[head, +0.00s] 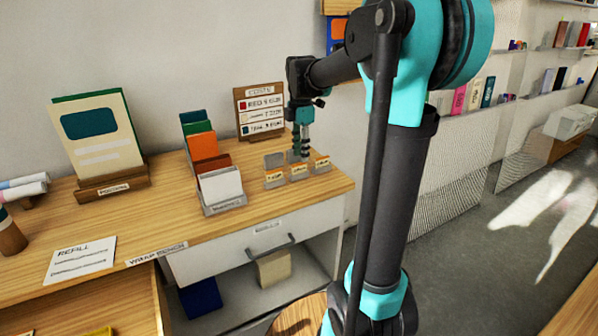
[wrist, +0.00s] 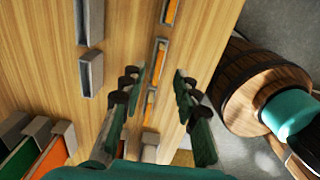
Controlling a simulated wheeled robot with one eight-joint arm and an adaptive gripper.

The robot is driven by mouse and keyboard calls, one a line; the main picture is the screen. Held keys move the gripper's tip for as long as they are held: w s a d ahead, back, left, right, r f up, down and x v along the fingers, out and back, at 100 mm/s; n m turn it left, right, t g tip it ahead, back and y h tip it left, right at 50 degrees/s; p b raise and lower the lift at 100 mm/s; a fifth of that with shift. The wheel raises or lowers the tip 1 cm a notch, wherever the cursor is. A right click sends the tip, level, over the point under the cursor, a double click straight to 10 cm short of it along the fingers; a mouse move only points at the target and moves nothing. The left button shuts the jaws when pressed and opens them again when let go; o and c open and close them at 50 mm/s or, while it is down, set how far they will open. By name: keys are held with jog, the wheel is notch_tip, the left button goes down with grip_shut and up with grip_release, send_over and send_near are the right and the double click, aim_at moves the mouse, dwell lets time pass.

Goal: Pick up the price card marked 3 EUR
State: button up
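Three small orange price cards stand in grey holders at the right end of the wooden table: a left card (head: 275,179), a middle card (head: 298,172) and a right card (head: 321,164). Their print is too small to read, so I cannot tell which is marked 3 EUR. My gripper (head: 304,154) points down just behind the cards in the head view. In the wrist view my gripper (wrist: 158,78) is open, its fingers apart on either side of the card row. An orange card (wrist: 150,103) shows between the fingers, apparently not gripped.
Grey holders without visible cards (head: 274,160) stand behind the row; two show in the wrist view (wrist: 91,73). A price board (head: 261,111) stands behind. A rack of coloured cards (head: 222,186) is at left. A barrel (wrist: 262,90) stands beyond the table edge.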

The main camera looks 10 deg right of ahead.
aim_at(299, 165)
jog(key=shift+a+f, duration=0.15)
jog(key=shift+f, duration=1.2)
jog(key=shift+a+f, duration=0.1)
jog(key=shift+f, duration=1.25)
jog(key=shift+c, duration=0.2)
grip_shut()
